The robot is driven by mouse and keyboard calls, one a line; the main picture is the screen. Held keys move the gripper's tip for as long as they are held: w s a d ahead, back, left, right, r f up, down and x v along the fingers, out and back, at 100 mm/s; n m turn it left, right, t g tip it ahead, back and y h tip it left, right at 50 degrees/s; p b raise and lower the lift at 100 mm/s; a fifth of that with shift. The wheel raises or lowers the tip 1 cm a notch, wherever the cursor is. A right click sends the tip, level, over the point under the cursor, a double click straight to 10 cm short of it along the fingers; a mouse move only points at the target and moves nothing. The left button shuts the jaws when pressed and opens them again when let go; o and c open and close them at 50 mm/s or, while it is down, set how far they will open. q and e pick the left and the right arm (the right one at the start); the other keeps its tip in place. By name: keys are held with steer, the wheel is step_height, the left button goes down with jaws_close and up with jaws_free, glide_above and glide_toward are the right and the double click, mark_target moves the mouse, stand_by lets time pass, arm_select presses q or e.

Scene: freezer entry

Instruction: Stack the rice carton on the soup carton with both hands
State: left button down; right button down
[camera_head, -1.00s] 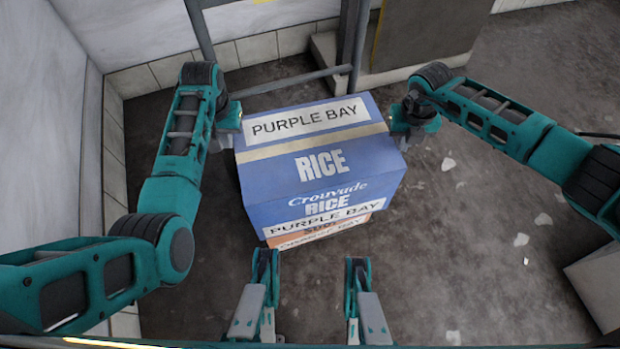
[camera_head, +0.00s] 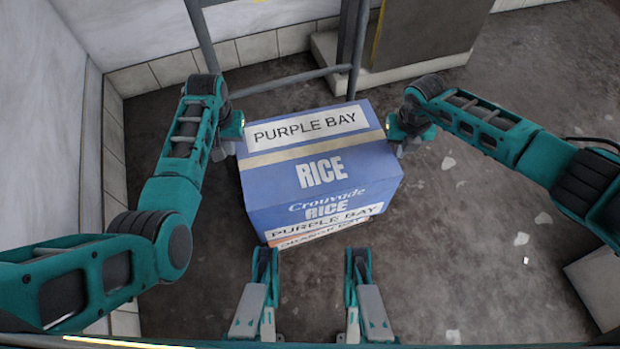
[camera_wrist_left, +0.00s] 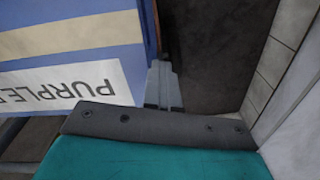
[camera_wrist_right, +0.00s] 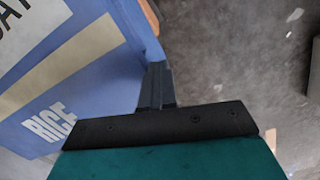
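The rice carton (camera_head: 285,190) is a large blue box with a tan tape band, white "PURPLE BAY" labels and "RICE" lettering. It is directly above the soup carton (camera_head: 283,244), of which only a thin orange strip with an "ORANGE BAY" label shows. I cannot tell whether the two touch. My left gripper (camera_head: 232,138) is at the rice carton's left side and my right gripper (camera_head: 398,138) at its right side. In the wrist views the fingers of the left (camera_wrist_left: 163,85) and right (camera_wrist_right: 156,85) grippers look closed together, lying along the carton's sides.
A grey metal frame (camera_head: 290,83) stands just behind the cartons, with a dark panel (camera_head: 425,35) on a pale base to its right. A white wall (camera_head: 50,130) closes the left side. The floor to the right is open, with pale scraps. A grey block (camera_head: 598,285) is at far right.

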arm_select(q)
steer(key=c, duration=1.8)
jaws_free()
steer(key=shift+w+a+r, duration=0.15)
steer(key=shift+a+r, duration=0.1)
steer(key=shift+a, duration=0.4)
steer(key=shift+o, duration=0.8)
steer(key=shift+a, duration=0.35)
steer(key=shift+o, duration=1.2)
steer(key=shift+a, duration=0.15)
arm_select(e)
steer(key=shift+w+d+r, duration=0.1)
steer(key=shift+d+r, duration=0.05)
steer(key=shift+d, duration=0.35)
steer(key=shift+w+d+r, duration=0.1)
steer(key=shift+d+r, duration=0.05)
steer(key=shift+d, duration=0.35)
steer(key=c, duration=1.4)
jaws_free()
steer(key=shift+s+d, duration=0.1)
arm_select(q)
step_height(320, 180, up, 12)
steer(key=shift+s, duration=0.45)
arm_select(e)
step_height(320, 180, up, 12)
steer(key=shift+s, duration=0.45)
